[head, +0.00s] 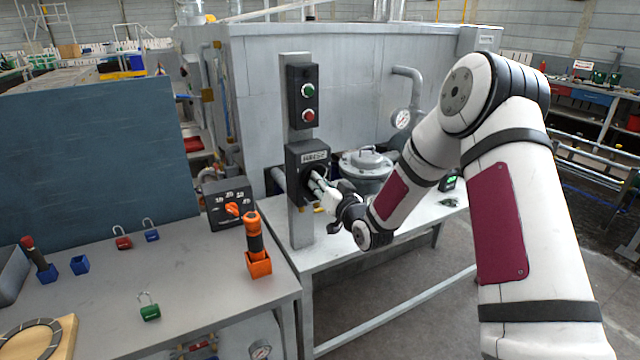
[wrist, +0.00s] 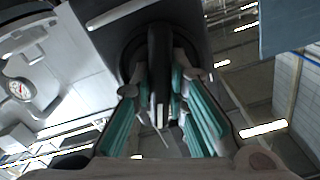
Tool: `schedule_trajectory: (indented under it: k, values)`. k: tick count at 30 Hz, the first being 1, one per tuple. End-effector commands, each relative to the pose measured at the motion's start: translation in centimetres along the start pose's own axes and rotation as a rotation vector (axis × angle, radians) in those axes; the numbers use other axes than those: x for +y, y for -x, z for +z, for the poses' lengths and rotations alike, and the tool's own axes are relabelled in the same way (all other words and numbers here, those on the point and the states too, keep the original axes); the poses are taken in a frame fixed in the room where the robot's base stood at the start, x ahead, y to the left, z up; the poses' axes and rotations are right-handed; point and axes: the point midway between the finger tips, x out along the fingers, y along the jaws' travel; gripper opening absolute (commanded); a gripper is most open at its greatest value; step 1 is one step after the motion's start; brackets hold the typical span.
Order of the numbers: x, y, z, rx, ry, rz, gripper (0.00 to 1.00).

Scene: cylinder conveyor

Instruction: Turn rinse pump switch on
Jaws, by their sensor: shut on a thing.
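The rinse pump switch box (head: 307,160) is a black box with a white label, mounted on a grey upright post beside the machine. My gripper (head: 318,184) is at the front of this box, below the label. In the wrist view my gripper (wrist: 165,105) has its teal-padded fingers on either side of a black switch handle (wrist: 160,75), and it is shut on it. The round dial behind the handle shows in part. The handle is mostly hidden by my fingers in the head view, and its marked position cannot be read.
A lidded pump housing (head: 366,166) and gauge (head: 401,118) stand behind my gripper.

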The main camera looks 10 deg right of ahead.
Motion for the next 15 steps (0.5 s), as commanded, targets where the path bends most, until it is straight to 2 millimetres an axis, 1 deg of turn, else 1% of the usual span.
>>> schedule_trajectory:
  k: [6, 15]
  values:
    - [-0.01, -0.03, 0.11, -0.002, 0.173, 0.000, 0.00]
    - [0.00, -0.01, 0.08, -0.001, 0.328, 0.000, 0.00]
